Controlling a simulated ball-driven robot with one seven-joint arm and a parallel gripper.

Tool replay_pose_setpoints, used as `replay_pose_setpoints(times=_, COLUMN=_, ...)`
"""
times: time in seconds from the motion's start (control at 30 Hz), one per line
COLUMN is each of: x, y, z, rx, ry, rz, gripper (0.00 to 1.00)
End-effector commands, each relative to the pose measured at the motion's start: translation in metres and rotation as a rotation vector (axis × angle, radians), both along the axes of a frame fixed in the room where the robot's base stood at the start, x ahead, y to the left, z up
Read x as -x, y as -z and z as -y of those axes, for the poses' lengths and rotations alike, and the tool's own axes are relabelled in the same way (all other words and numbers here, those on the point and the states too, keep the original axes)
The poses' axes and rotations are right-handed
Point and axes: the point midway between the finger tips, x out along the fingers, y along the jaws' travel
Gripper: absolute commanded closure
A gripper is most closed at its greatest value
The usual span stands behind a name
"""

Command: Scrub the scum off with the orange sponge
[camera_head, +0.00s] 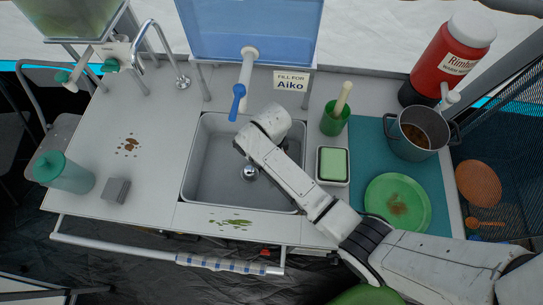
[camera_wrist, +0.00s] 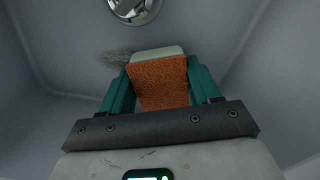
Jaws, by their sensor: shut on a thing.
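My gripper (camera_wrist: 158,82) has teal fingers shut on the orange sponge (camera_wrist: 160,80), which has a pale layer at its far end. In the wrist view the sponge is inside the grey sink (camera_wrist: 60,50), near a dark grey smudge of scum (camera_wrist: 116,58) just left of its far end. I cannot tell whether the sponge touches the sink surface. The drain (camera_wrist: 135,8) is beyond it. In the head view my arm reaches over the sink (camera_head: 208,165) and hides most of the gripper and sponge. The drain also shows there (camera_head: 250,173).
Brown crumbs (camera_head: 130,145) and green bits (camera_head: 231,222) lie on the counter. A green sponge in a dish (camera_head: 333,164), green cup (camera_head: 335,122), steel pot (camera_head: 418,130) and green plate (camera_head: 398,202) stand right. A grey block (camera_head: 116,190) and teal-lidded jar (camera_head: 66,175) are left.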

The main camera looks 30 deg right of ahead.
Motion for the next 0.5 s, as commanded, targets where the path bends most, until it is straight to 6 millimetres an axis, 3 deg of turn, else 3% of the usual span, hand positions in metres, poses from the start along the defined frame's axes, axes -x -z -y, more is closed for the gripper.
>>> replay_pose_setpoints(times=0.5, x=0.0, y=0.0102, z=0.0, rx=0.001, ry=0.0, rz=0.0, gripper=0.62)
